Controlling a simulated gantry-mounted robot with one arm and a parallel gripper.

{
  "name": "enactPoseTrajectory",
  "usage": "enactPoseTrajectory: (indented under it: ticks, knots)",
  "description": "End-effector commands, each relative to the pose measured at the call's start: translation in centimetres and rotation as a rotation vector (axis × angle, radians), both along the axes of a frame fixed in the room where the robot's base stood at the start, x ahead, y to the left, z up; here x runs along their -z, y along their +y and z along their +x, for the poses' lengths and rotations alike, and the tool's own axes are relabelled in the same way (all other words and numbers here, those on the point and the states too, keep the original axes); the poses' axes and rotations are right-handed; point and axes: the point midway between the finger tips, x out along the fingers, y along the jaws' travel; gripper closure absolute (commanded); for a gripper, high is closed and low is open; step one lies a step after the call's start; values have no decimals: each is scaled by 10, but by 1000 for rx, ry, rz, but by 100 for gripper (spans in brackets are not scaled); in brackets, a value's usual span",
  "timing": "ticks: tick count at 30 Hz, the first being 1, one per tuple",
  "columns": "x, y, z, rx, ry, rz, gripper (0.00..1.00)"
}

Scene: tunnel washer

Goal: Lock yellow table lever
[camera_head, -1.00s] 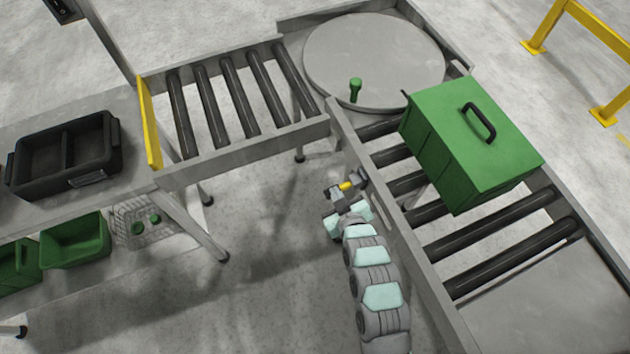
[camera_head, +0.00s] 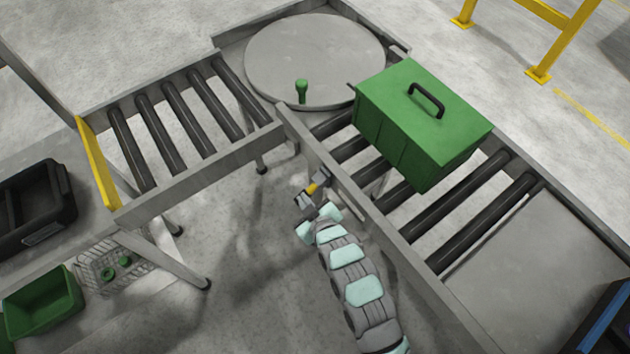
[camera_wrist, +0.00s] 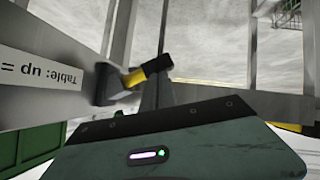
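The yellow table lever (camera_head: 312,188) is a short bar with a yellow band and dark end. It sticks out from the outer side of the right conveyor's rail. In the wrist view the lever (camera_wrist: 135,78) crosses in front of a grey upright piece, with its dark end to the right. A label reading "Table: up =" (camera_wrist: 40,78) appears upside down beside it. My gripper (camera_head: 308,206) is right at the lever, below it in the head view. The fingers are small and partly hidden, so I cannot tell whether they are closed or touching it.
A green lidded box (camera_head: 420,120) sits on the right roller conveyor. The round turntable (camera_head: 315,60) has a green knob (camera_head: 301,88) at its front edge. A yellow bar (camera_head: 98,165) stands at the left conveyor's end. Open floor lies left of my arm.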

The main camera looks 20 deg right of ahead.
Motion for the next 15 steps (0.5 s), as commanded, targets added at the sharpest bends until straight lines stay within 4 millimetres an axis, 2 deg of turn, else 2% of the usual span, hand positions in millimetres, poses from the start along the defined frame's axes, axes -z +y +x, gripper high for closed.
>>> enactPoseTrajectory:
  ticks: [4,8,11,15]
  knots:
    - [4,-1,-2,2,9,0,100]
    - [0,1,-3,1,9,1,100]
    - [-13,5,-5,-2,5,1,100]
    - [-41,15,-10,-6,0,1,100]
